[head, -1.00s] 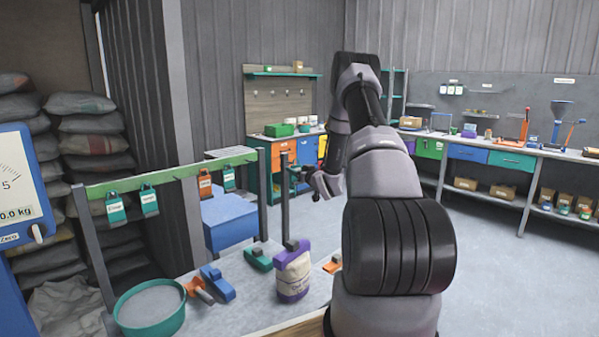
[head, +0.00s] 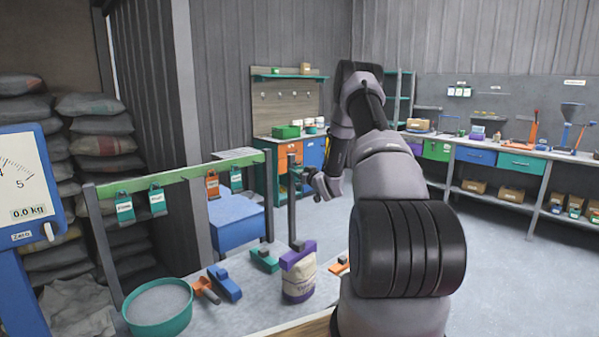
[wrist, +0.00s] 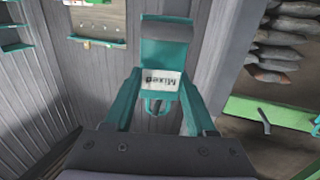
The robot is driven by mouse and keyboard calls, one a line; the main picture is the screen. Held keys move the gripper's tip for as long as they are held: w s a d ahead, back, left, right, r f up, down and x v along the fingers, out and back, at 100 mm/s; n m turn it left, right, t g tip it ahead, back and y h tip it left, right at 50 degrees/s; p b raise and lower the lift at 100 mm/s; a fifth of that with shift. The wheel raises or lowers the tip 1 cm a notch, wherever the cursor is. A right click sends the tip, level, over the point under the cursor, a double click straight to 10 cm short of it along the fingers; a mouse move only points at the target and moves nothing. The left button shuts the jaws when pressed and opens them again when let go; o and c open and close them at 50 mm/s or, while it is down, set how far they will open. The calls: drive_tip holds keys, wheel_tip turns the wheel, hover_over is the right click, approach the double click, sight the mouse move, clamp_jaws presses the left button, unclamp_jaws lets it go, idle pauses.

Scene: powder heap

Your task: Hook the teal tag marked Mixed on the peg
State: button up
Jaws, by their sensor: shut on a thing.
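The teal tag (wrist: 153,108) has a white label that reads "Mixed", upside down in the wrist view, and a grey block at its far end. My gripper (wrist: 158,95) is shut on it and holds it in the air. In the head view my gripper (head: 308,182) is beside the upright post at the rail's right end, with a bit of teal at its tip. The green rail (head: 182,175) carries hanging tags, two teal at left, then one orange and one teal. In the wrist view a dark peg (wrist: 264,120) sticks out from the green rail (wrist: 280,112), right of the tag and apart from it.
A blue scale (head: 28,180) stands at left. Stacked sacks (head: 105,135) are behind. Open floor lies at right.

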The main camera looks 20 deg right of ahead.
drive_tip(key=shift+w+a+f, duration=0.15)
drive_tip(key=shift+a, duration=0.2)
